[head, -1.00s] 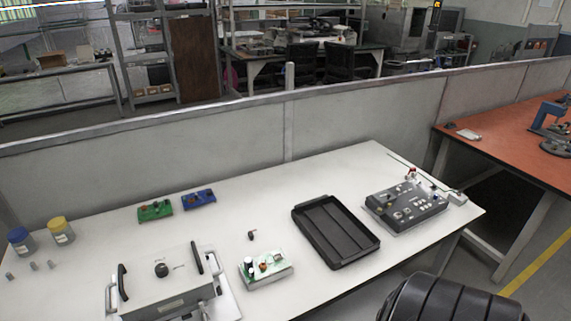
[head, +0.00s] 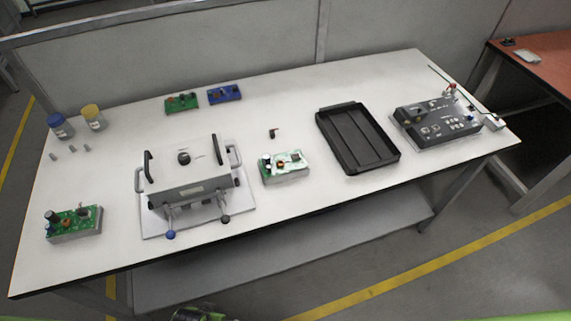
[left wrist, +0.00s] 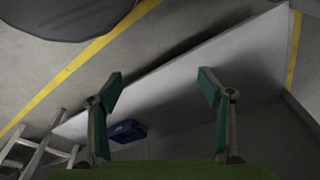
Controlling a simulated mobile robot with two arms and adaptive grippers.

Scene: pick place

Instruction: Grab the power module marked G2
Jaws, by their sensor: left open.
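Several circuit-board modules sit on the white table in the head view, and no G2 marking can be read on any of them. One green module on a pale base (head: 74,223) is at the front left. Another green and white one (head: 284,167) is at the middle front, left of the black tray. A flat green board (head: 182,103) and a blue board (head: 225,93) lie side by side at the back. My left gripper (left wrist: 160,78) is open in the left wrist view, with nothing between its fingers. My right gripper cannot be made out.
A grey clamp-like fixture with handles (head: 192,185) stands between the front modules. A black tray (head: 334,160) and a dark control box (head: 434,122) are at the right. Blue-lidded (head: 60,126) and yellow-lidded (head: 94,117) jars stand at the back left. A blue object (left wrist: 127,131) shows below my left gripper.

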